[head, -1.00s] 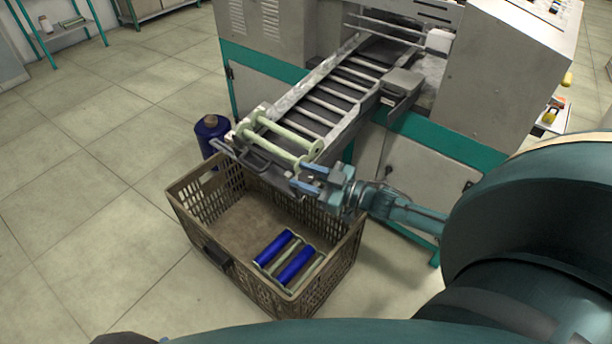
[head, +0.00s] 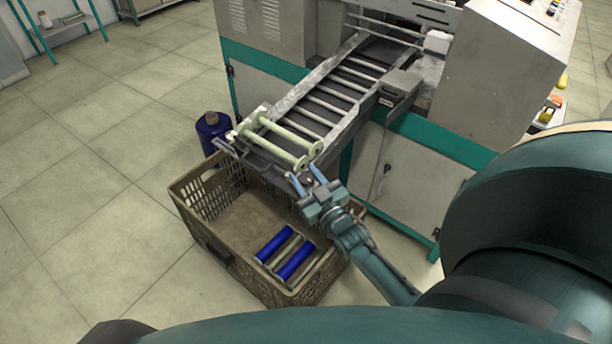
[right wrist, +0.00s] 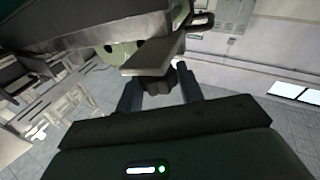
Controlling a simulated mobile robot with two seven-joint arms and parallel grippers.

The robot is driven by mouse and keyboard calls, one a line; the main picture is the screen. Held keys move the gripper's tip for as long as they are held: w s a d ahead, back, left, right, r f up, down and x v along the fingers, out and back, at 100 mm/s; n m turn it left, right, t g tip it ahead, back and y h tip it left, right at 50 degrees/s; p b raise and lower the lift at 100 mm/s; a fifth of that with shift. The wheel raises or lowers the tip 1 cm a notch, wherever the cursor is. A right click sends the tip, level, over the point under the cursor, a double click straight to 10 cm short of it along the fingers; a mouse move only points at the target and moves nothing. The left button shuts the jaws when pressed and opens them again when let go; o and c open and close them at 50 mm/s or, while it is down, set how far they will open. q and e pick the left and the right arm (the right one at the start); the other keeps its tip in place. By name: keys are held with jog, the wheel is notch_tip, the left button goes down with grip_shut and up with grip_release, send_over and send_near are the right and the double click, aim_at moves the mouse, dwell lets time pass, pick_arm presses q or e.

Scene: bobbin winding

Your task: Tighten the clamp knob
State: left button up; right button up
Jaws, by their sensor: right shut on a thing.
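The clamp knob (right wrist: 157,85) shows dark between my fingers in the right wrist view, below a pale flat plate. In the head view it lies at the lower end of the roller chute and is mostly hidden by the fingers. My right gripper (head: 307,178) has its two blue fingers on either side of the knob and is shut on it. It also shows in the right wrist view (right wrist: 158,92). Two pale green bobbins (head: 280,140) lie across the chute's lower end, just above the gripper. My left gripper is not in view.
The roller chute (head: 333,97) slopes down from the grey and teal machine (head: 440,180). A brown crate (head: 195,235) with blue and pale bobbins stands below my right gripper. A blue spool (head: 210,132) stands left of the chute. Floor at left is clear.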

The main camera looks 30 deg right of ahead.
jog(key=shift+m+h, duration=0.5)
jog(key=shift+h, duration=0.4)
jog(key=o, duration=1)
jog(key=shift+s, duration=0.1)
jog(key=s, duration=0.4)
jog(key=s+a+f, duration=0.1)
jog(key=s, duration=0.7)
jog(key=shift+s+a+f, duration=0.3)
jog(key=shift+s+a, duration=0.05)
jog(key=shift+s, duration=0.05)
